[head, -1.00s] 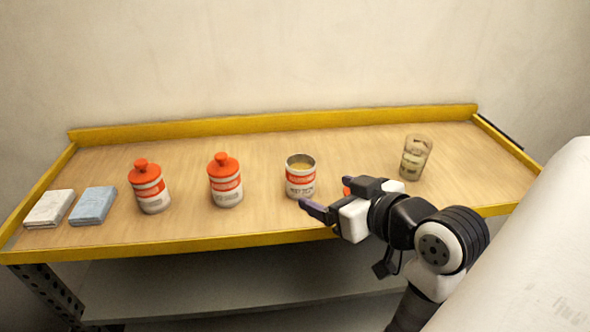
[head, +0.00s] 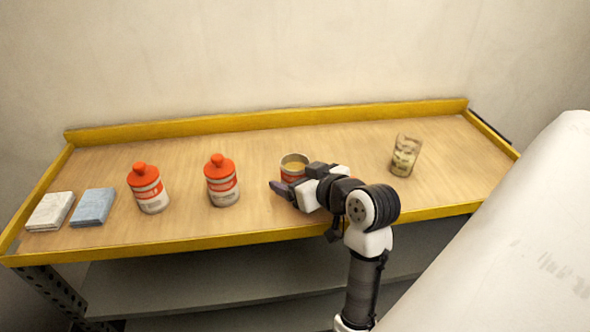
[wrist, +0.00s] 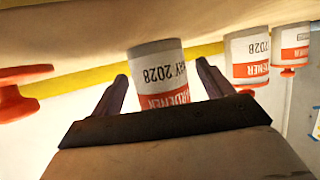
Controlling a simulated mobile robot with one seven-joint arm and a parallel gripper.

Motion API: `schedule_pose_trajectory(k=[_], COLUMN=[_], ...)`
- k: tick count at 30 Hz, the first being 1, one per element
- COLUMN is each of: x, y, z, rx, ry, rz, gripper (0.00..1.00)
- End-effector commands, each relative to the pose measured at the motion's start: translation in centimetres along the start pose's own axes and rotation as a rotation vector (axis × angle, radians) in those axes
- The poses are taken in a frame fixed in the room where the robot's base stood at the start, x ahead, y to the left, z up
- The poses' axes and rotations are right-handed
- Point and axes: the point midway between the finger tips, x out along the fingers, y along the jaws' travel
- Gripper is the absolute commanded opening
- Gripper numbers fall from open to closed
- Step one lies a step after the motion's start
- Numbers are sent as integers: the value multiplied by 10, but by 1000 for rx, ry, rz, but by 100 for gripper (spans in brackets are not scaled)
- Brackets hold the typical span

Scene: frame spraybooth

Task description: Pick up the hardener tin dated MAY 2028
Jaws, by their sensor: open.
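An open, lidless tin (head: 294,164) with a red and white label stands on the bench. In the wrist view the tin (wrist: 158,75) appears upside down between the finger ends, its label reading part of "HARDENER" and "AY 2028", the first letter out of sight. My gripper (head: 291,180) is open at the tin's front, with a finger towards either side; the wrist view also shows my gripper (wrist: 165,82) with gaps beside the tin. Two red-capped containers (head: 150,188) (head: 222,180) stand to the left. In the wrist view, the nearer one (wrist: 247,57) shows "2028", its month unreadable.
A glass (head: 405,156) with something inside stands to the right. A white folded cloth (head: 50,211) and a blue one (head: 93,207) lie at the far left. A red knobbed object (wrist: 22,90) is near the tin. The yellow bench (head: 190,247) has raised edging behind.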

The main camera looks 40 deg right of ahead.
Motion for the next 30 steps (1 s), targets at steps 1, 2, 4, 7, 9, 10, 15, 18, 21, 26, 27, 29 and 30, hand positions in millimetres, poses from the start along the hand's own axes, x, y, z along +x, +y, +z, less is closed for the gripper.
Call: schedule_pose_trajectory(k=[1,2,4,7,9,10,15,18,21,26,27,29,30], x=[6,9,13,15,15,15,14,14,14,14,14,14,14], y=[0,-1,-1,0,0,0,0,0,0,0,0,0,0], z=[-1,0,0,1,1,1,1,1,1,0,0,0,0], rx=[2,1,0,-1,-1,-1,-1,-1,-1,-1,-1,-1,-1], ry=[-1,-1,0,1,1,1,1,1,1,1,1,1,1], rz=[-2,-1,-1,0,0,0,0,0,0,0,0,0,0], gripper=[79,79,79,79,79,79,61,48,35,26,26,26,26])
